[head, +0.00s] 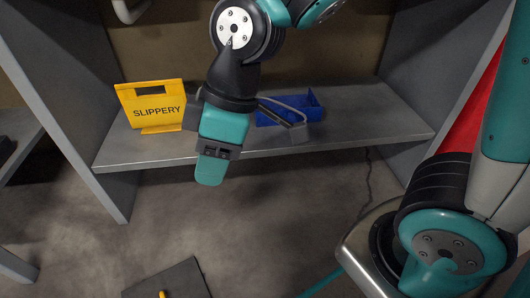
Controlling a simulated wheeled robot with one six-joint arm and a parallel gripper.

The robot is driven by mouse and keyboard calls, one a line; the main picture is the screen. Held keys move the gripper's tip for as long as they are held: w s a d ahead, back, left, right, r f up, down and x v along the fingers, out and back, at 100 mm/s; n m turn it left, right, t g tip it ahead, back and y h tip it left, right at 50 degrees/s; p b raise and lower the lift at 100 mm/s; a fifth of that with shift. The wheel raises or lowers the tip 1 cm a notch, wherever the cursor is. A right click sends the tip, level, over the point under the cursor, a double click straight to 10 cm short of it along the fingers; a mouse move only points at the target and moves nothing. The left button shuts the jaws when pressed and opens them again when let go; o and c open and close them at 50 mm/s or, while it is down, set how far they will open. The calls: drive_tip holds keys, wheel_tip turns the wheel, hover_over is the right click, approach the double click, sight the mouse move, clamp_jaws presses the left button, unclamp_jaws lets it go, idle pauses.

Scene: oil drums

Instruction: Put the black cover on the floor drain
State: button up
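A flat black square plate, which looks like the black cover (185,281), lies on the floor at the bottom of the head view. A small yellow piece (162,294) shows on it, and its near part is cut off by the frame edge. I see no floor drain in this view. My gripper (214,152) hangs at the end of my teal and black arm, in front of the shelf and above and beyond the plate, clear of it. Its fingers cannot be made out clearly, and I see nothing held.
A grey shelf (365,122) crosses the back between side panels. On it stand a yellow "SLIPPERY" sign (152,112) and a blue container (312,107), partly hidden by grey parts. A thin cable (369,185) hangs at right. The floor (260,220) before the shelf is mostly clear.

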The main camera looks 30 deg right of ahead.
drive_tip(key=s+d+r+m, duration=0.3)
drive_tip(key=s+d+m, duration=0.2)
drive_tip(key=s+m, duration=0.1)
drive_tip(key=shift+s+r, duration=0.3)
drive_tip(key=shift+s, duration=0.05)
drive_tip(key=shift+r, duration=0.1)
